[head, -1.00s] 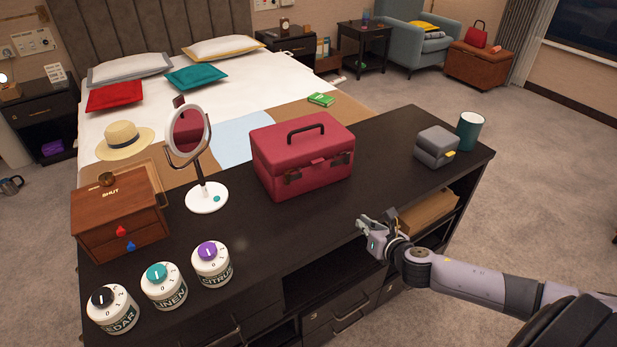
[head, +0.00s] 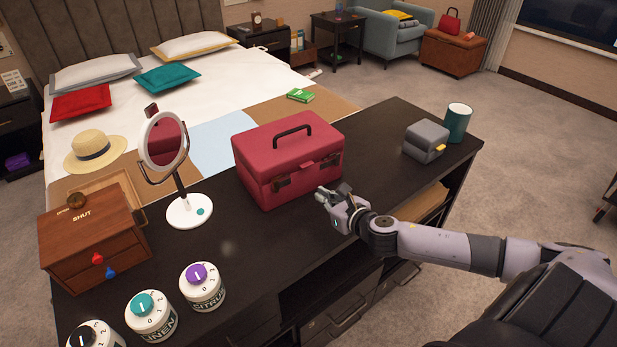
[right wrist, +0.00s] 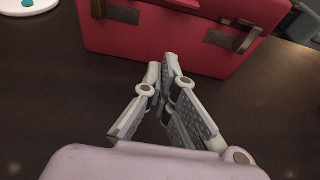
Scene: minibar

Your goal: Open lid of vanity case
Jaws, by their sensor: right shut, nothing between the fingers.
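The red vanity case (head: 287,163) stands on the dark cabinet top, lid down, with a dark handle (head: 293,134) on top. Two dark latches are on its front; the right one (head: 332,160) hangs out from the face in the right wrist view (right wrist: 247,40). My right gripper (head: 322,192) is in front of the case, near its lower right front. In the right wrist view its fingertips (right wrist: 165,62) meet, pointing at the case front, with nothing between them. I cannot tell whether they touch the case. My left gripper is not in view.
A round mirror (head: 165,142) on a white base stands left of the case, beside a wooden box (head: 92,232). Several knobbed jars, one with a purple knob (head: 203,288), stand at the front left. A grey box (head: 426,139) and teal cup (head: 458,122) stand right.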

